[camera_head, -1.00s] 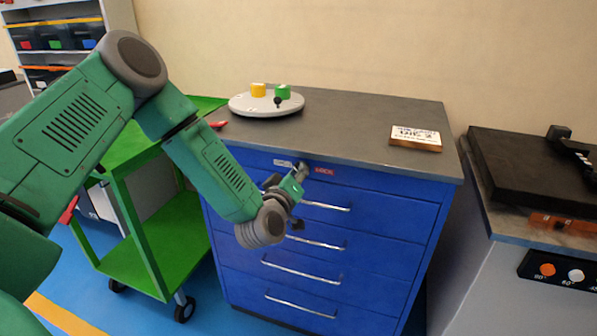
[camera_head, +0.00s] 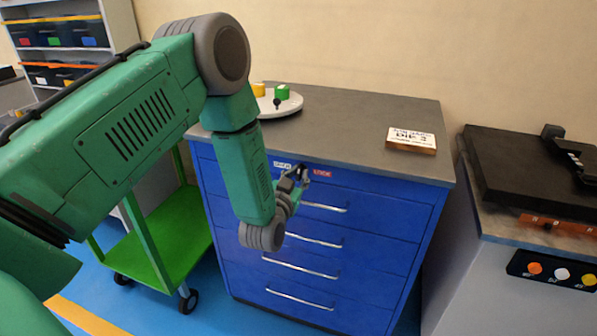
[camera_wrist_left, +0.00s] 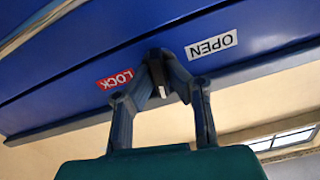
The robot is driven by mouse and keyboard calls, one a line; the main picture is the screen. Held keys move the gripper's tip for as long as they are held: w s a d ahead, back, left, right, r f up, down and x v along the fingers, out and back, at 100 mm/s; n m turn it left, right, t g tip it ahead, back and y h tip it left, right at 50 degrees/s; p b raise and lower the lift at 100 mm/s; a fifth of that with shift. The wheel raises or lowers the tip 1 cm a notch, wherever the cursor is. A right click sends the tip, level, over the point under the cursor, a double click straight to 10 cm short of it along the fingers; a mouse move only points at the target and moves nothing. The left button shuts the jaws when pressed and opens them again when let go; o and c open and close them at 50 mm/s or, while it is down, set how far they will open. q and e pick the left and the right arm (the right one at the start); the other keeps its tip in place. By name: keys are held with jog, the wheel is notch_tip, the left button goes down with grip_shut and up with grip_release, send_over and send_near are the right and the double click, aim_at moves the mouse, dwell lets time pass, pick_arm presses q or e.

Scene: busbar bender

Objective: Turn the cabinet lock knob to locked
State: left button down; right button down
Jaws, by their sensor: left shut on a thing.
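The blue cabinet (camera_head: 390,225) has a small dark lock knob (camera_wrist_left: 155,54) near the top of its front. A white OPEN label (camera_head: 282,165) and a red LOCK label (camera_head: 322,173) sit on either side of it. Both labels also show in the left wrist view, OPEN (camera_wrist_left: 211,44) and LOCK (camera_wrist_left: 115,79). My left gripper (camera_head: 300,174) is at the knob, with its fingers shut on it. In the left wrist view the fingertips (camera_wrist_left: 164,80) mostly cover the knob, so its exact angle is hard to read.
Silver drawer handles (camera_head: 300,268) run below the knob. On the cabinet top (camera_head: 350,117) are a round tray (camera_head: 290,108) with yellow and green pieces and a small sign (camera_head: 411,139). A green cart (camera_head: 155,245) stands left; a grey machine (camera_head: 530,190) stands right.

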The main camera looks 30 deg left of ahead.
pick_arm(q)
jog(key=m, duration=0.4)
jog(key=m+p, duration=0.1)
jog(key=m, duration=0.2)
jog(key=shift+s+d+f, duration=0.15)
jog(key=shift+f, duration=0.2)
dwell(0.4)
jog(key=c, duration=1.6)
grip_release()
jog(key=shift+r, duration=0.1)
jog(key=v, duration=1.1)
jog(key=shift+s, duration=0.35)
